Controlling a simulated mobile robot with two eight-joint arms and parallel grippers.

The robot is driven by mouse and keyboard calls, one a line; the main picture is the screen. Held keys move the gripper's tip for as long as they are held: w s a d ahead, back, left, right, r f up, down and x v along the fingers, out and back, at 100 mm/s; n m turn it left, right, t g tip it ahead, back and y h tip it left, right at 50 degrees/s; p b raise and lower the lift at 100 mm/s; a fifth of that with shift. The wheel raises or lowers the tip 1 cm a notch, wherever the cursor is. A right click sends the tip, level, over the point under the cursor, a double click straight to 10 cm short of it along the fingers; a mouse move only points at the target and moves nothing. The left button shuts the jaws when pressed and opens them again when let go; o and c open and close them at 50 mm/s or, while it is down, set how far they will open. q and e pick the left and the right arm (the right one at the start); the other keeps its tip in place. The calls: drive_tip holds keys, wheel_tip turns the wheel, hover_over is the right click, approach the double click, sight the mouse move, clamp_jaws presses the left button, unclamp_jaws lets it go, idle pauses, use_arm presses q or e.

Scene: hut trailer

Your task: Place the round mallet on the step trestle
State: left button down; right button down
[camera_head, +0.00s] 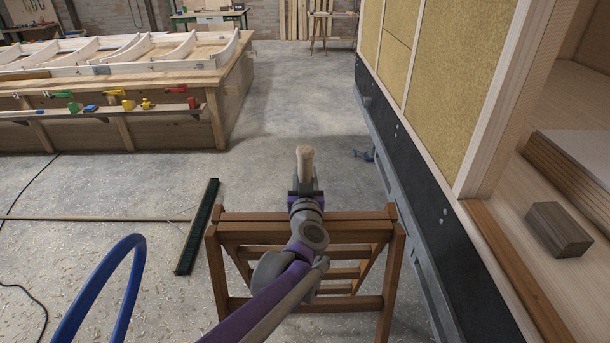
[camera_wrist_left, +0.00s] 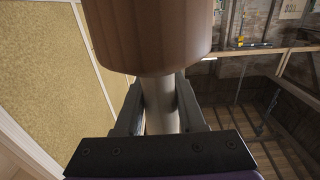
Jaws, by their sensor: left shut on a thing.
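The round mallet (camera_head: 305,160) is held up in my left gripper (camera_head: 305,188), with its pale wooden end pointing away from me. In the left wrist view the mallet's thick, round wooden head (camera_wrist_left: 150,35) fills the top, and its paler, narrower handle is between the two fingers of the gripper (camera_wrist_left: 160,108). The fingers are shut on the handle. The brown wooden step trestle (camera_head: 380,225) stands on the floor below my left arm. The gripper and mallet appear above its far edge, and my arm hides part of its top. My right gripper is not in view.
A dark wall panel (camera_head: 430,180) of the hut trailer runs close along the trestle's right. A brown block (camera_head: 559,229) lies on the trailer floor. A large workbench (camera_head: 230,80) stands far left. Floor beyond is mostly clear.

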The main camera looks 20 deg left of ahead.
use_arm(q)
drive_tip(key=c, duration=0.5)
unclamp_jaws()
drive_tip(key=shift+s+r, duration=0.15)
drive_tip(key=shift+s, duration=0.05)
drive_tip(key=s+d+f+m+h, duration=0.1)
drive_tip(key=s+d+m+h, duration=0.2)
drive_tip(key=s, duration=0.5)
drive_tip(key=s+d+f+m+h, duration=0.1)
drive_tip(key=s+d+h, duration=0.35)
drive_tip(key=s, duration=0.25)
drive_tip(key=s+a+f+g, duration=0.2)
drive_tip(key=s+f+g, duration=0.2)
drive_tip(key=s+f, duration=0.2)
drive_tip(key=s+a+f+g+y, duration=0.1)
drive_tip(key=s+a+f+g, duration=0.2)
drive_tip(key=s+f, duration=0.3)
drive_tip(key=s+a+f+g+y, duration=0.1)
drive_tip(key=s+f+g, duration=0.4)
drive_tip(key=s, duration=0.5)
drive_tip(key=shift+a+f+n+b, duration=0.4)
drive_tip(key=shift+a+f, duration=0.45)
drive_tip(key=shift+f, duration=0.1)
